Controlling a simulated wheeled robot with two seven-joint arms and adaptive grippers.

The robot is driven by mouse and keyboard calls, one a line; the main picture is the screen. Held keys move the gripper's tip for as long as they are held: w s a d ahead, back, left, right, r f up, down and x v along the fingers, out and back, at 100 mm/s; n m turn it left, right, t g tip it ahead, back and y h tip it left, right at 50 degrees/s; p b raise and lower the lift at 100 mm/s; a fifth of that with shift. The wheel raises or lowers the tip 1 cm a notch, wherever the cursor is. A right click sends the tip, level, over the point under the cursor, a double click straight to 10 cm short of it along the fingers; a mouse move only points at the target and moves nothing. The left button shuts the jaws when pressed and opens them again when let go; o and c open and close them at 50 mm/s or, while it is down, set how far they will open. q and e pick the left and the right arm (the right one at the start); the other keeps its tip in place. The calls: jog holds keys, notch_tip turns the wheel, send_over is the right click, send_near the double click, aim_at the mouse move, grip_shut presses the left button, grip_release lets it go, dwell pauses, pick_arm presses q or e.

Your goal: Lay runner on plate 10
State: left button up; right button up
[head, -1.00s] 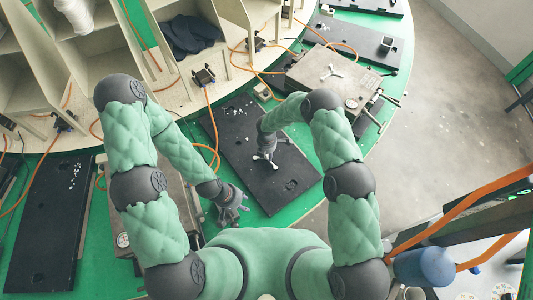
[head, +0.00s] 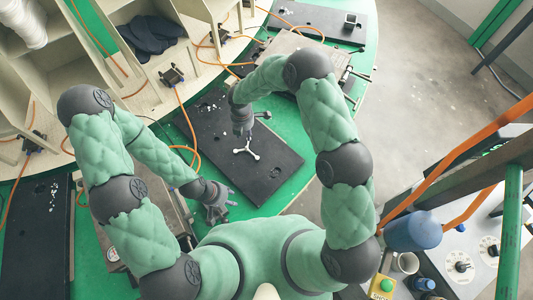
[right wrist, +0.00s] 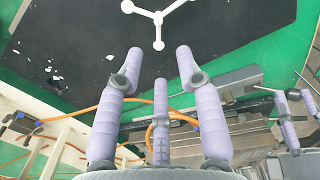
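The runner (head: 246,148) is a white three-armed piece. It lies flat on a black plate (head: 275,172) in the middle of the head view; no plate number is readable. In the right wrist view the runner (right wrist: 158,18) lies beyond the fingertips, with nothing between the fingers. My right gripper (head: 242,130) is above the plate, just behind the runner and apart from it. Its three fingers (right wrist: 160,62) are spread open. My left gripper (head: 218,210) is low beside the plate's near left edge, fingers spread, and looks empty.
A metal box (head: 285,42) stands behind, partly covered by my right arm. Another black plate (head: 38,240) lies at the left. Orange hoses (head: 185,115) run over the green table toward pale bins (head: 100,65). A control panel (head: 455,260) stands at the lower right.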

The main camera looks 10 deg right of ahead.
jog(key=s+d+f+m+y, duration=0.2)
jog(key=s+d+m, duration=0.3)
jog(key=s+m, duration=0.7)
jog(key=s+d+f+m+y, duration=0.1)
jog(key=s+d+m, duration=0.4)
jog(key=s+m, duration=0.7)
jog(key=f+m, duration=0.1)
jog(key=m, duration=0.2)
jog(key=shift+s+d+f+m+y, duration=0.2)
jog(key=shift+s+d+m+y, duration=0.1)
jog(key=shift+d+y, duration=0.1)
